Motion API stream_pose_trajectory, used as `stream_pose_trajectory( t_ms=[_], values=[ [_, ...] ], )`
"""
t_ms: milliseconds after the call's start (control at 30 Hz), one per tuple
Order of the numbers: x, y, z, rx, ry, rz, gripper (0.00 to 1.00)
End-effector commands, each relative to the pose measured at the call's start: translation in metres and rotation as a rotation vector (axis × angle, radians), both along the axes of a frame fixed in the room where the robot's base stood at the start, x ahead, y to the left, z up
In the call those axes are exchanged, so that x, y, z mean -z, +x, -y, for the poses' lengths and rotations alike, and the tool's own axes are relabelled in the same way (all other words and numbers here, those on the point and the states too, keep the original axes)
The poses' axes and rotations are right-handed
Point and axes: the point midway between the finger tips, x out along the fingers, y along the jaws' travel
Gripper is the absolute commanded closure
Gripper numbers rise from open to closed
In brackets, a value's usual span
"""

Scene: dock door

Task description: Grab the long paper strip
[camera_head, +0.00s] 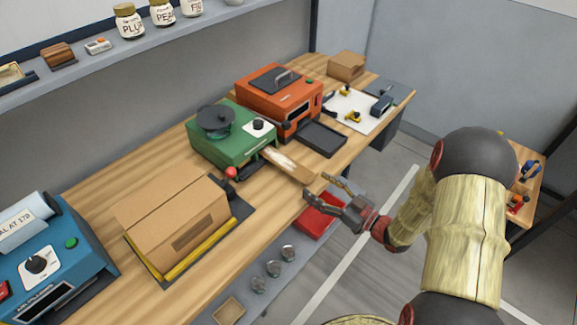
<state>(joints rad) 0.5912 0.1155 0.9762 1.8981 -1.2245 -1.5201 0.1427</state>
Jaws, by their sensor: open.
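A long tan paper strip (290,167) comes out of the front of the green machine (230,138), which has a dark round part on top. The strip reaches over the bench toward the front edge. My gripper (316,187) is open at the strip's free end, with one finger on each side of that end. I cannot tell whether the fingers touch the strip or how far they overlap it.
A cardboard box (175,222) sits left of the strip, with a red-knobbed lever (230,173) close by. An orange machine (277,98) and dark tray (321,138) stand behind. A red bin (317,220) and several jars lie below. A blue machine (50,262) stands at left.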

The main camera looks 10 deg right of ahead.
Motion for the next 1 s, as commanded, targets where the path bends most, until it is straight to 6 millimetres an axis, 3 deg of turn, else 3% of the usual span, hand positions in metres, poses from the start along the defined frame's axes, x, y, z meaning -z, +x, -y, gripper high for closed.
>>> stream_pose_trajectory(
  t_ms=[300,667,1000],
  values=[
    [0.000,0.036,-0.021,-0.002,0.000,0.000,0.36],
    [-0.002,0.044,-0.025,0.002,-0.001,-0.001,0.36],
    [-0.002,0.044,-0.025,0.002,-0.001,-0.001,0.56]
  ],
)
